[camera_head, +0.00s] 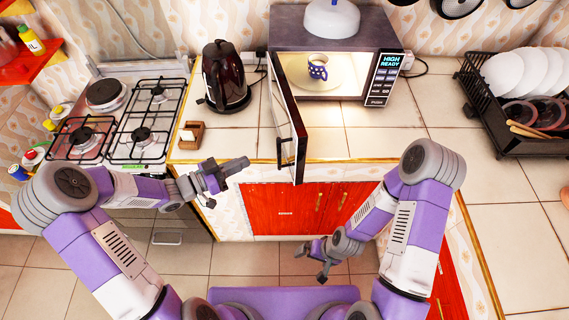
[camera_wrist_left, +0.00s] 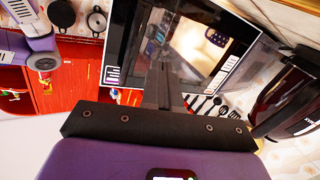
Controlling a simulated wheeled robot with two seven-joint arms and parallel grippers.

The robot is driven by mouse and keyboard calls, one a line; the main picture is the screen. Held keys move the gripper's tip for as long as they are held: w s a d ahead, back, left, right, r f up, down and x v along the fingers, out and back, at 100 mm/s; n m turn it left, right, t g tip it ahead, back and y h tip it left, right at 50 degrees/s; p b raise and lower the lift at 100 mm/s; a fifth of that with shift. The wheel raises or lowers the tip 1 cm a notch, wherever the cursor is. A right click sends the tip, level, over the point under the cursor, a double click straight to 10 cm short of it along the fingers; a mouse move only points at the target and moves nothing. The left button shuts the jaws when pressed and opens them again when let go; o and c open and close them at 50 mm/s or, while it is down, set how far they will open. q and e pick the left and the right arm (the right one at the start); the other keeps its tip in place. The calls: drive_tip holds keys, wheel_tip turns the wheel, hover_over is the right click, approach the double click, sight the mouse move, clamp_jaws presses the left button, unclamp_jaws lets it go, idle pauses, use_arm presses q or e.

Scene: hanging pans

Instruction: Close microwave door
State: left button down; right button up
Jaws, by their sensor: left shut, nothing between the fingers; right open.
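The microwave (camera_head: 330,60) stands on the counter against the back wall, its lit inside showing. A blue patterned cup (camera_head: 318,67) stands inside it. Its door (camera_head: 288,125) is hinged at the left and stands wide open, reaching out past the counter's front edge. My left gripper (camera_head: 243,163) is shut and empty, left of the door's outer end and apart from it in the head view. In the left wrist view the door (camera_wrist_left: 118,45) fills the area ahead of the shut fingers (camera_wrist_left: 160,70). My right gripper (camera_head: 322,278) is open and low, in front of the red cabinets.
A dark kettle (camera_head: 222,78) and a small wooden box (camera_head: 191,135) stand on the counter left of the door. A gas stove (camera_head: 140,120) is further left. A black dish rack (camera_head: 490,125) with plates is at the right. The counter (camera_head: 385,142) right of the door is clear.

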use_arm(q)
drive_tip(key=s+a+r+m+g+h, duration=0.1)
drive_tip(key=s+r+m+g+h, duration=0.15)
drive_tip(key=s+m+g, duration=0.2)
drive_tip(key=b, duration=0.3)
approach(295, 160)
drive_tip(key=shift+m, duration=0.45)
drive_tip(key=x, duration=0.6)
drive_tip(key=shift+w+d+f, duration=0.25)
drive_tip(key=shift+d+f, duration=0.05)
drive_tip(key=shift+d, duration=0.05)
drive_tip(key=shift+d, duration=0.1)
